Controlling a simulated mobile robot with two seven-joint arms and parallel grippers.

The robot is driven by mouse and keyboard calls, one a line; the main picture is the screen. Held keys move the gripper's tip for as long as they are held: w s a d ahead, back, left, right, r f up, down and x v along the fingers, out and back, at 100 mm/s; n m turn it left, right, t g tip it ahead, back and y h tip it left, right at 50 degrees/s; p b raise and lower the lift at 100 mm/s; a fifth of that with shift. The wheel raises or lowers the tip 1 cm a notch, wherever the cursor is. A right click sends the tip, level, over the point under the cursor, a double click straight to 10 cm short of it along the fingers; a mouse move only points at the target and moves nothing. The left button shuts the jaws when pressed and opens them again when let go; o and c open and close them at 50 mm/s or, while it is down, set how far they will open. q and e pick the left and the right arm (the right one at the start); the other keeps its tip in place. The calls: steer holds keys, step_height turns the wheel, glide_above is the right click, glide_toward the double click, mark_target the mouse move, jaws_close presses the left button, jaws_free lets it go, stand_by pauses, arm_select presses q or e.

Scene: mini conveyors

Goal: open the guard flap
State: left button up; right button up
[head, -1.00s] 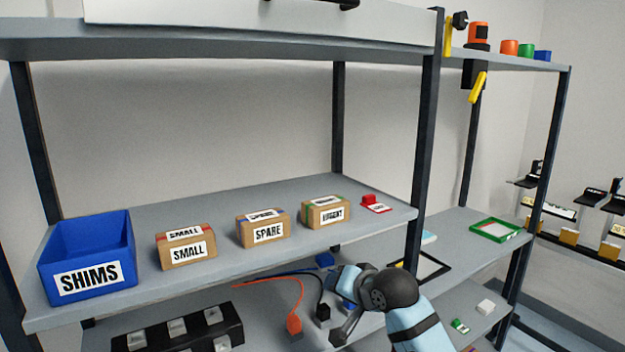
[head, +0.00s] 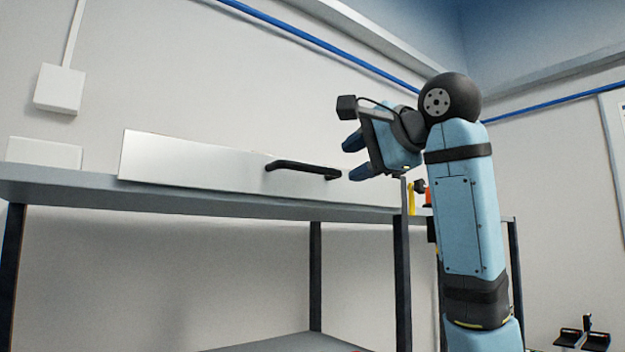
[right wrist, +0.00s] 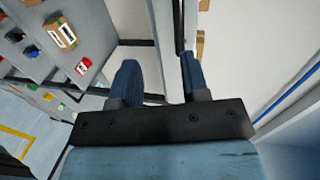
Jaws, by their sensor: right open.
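The guard flap (head: 200,163) is a long pale panel standing on the front of the top shelf in the head view. It looks shut and upright. Its black bar handle (head: 303,168) is near its right end. My right gripper (head: 356,158) is open and empty, just right of the handle, with its fingers pointing left toward it. In the right wrist view, the two blue fingers (right wrist: 160,72) are spread with nothing held between them. A dark bar lies beyond the right finger there; I cannot tell for sure that it is the handle. My left gripper is not in view.
The top shelf (head: 230,206) has a dark post (head: 402,270) below my right gripper. A yellow item (head: 411,198) stands behind my right forearm. The right wrist view shows a brown box (right wrist: 60,33) on a lower shelf. The space before the flap looks clear.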

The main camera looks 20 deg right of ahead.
mark_target(316, 167)
steer(key=shift+m, duration=0.3)
steer(key=x, duration=0.3)
steer(key=r+p+x, duration=0.1)
steer(key=x, duration=0.3)
steer(key=r+p+x, duration=0.1)
steer(key=x, duration=0.3)
steer(key=shift+w+a+r, duration=0.15)
steer(key=shift+a+r, duration=0.2)
steer(key=shift+c, duration=0.4)
jaws_close()
